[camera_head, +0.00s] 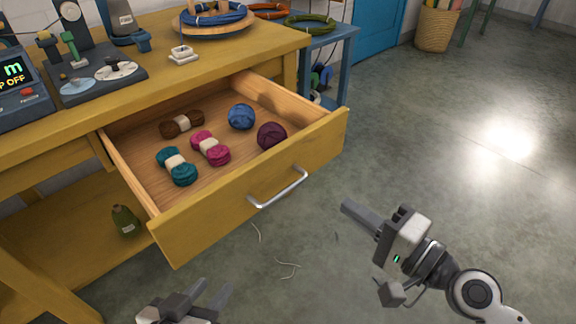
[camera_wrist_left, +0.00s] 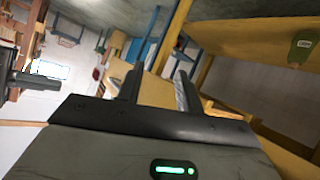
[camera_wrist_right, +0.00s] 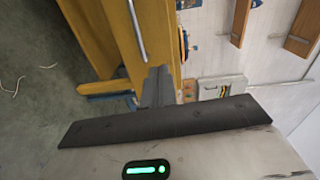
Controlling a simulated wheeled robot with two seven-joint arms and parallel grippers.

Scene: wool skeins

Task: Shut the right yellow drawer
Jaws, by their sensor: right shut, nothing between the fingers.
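The right yellow drawer (camera_head: 270,190) of the yellow table stands pulled far out in the head view. Its silver bar handle (camera_head: 279,188) is on the front panel. Inside lie several wool skeins and balls in brown, teal, pink, blue and dark purple. My right gripper (camera_head: 346,206) is shut and empty, apart from the drawer front, to its right. In the right wrist view its fingers (camera_wrist_right: 157,85) are together below the handle (camera_wrist_right: 137,30). My left gripper (camera_head: 212,293) is open and empty at the bottom of the head view. Its spread fingers also show in the left wrist view (camera_wrist_left: 157,85).
The yellow tabletop (camera_head: 160,60) carries a machine with a display (camera_head: 18,85), tools and a round wooden stand with blue coil (camera_head: 210,15). A green bottle-like item (camera_head: 125,221) sits on the lower shelf. A blue side table (camera_head: 330,40) stands behind. The floor to the right is clear.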

